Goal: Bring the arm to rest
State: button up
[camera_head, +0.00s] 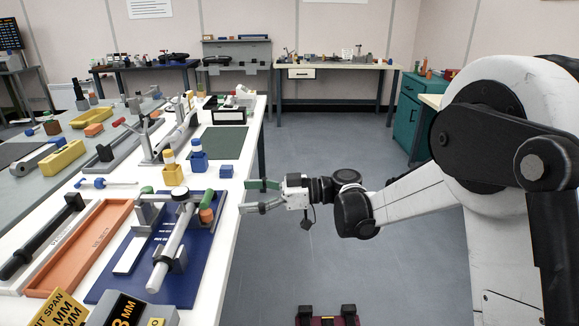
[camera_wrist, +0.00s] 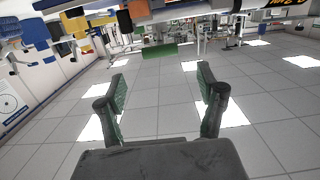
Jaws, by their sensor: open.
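My gripper (camera_head: 262,195) is open and empty. In the head view it points left, at the right edge of the white table (camera_head: 228,180), near the blue fixture board (camera_head: 205,245). It holds nothing between its green-padded fingers. In the wrist view the two fingers of my gripper (camera_wrist: 160,88) stand wide apart, with only the tiled surface behind them. My white arm reaches in from the right of the head view, over the open floor.
The blue board carries a grey rod (camera_head: 168,262) and upright parts. An orange tray (camera_head: 88,245), blue blocks (camera_head: 198,160) and a green mat (camera_head: 224,142) share the white table. The grey floor (camera_head: 330,140) is clear towards the back bench. A teal cabinet (camera_head: 410,118) stands behind my arm.

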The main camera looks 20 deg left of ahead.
jog(key=s+d+r+m+t+h+p, duration=0.1)
jog(key=s+d+r+m+t+h, duration=0.15)
jog(key=d, duration=0.35)
jog(key=s+d+r+m+t+h+p, duration=0.1)
jog(key=d+r+m+t+h, duration=0.1)
jog(key=d+m, duration=0.3)
jog(key=s+d+r+m+t+h+p, duration=0.1)
jog(key=s+d+r+m+t+h, duration=0.15)
jog(key=d, duration=0.55)
jog(key=s+d+m+t+h+p, duration=0.2)
jog(key=s+d+m+h, duration=0.2)
jog(key=d, duration=0.9)
jog(key=s+d+m+t+h+p, duration=0.2)
jog(key=s+d+m+h, duration=0.3)
jog(key=s+d, duration=0.5)
jog(key=d+m, duration=0.2)
jog(key=d, duration=0.2)
jog(key=shift+s+f+t, duration=0.3)
jog(key=shift+t, duration=0.1)
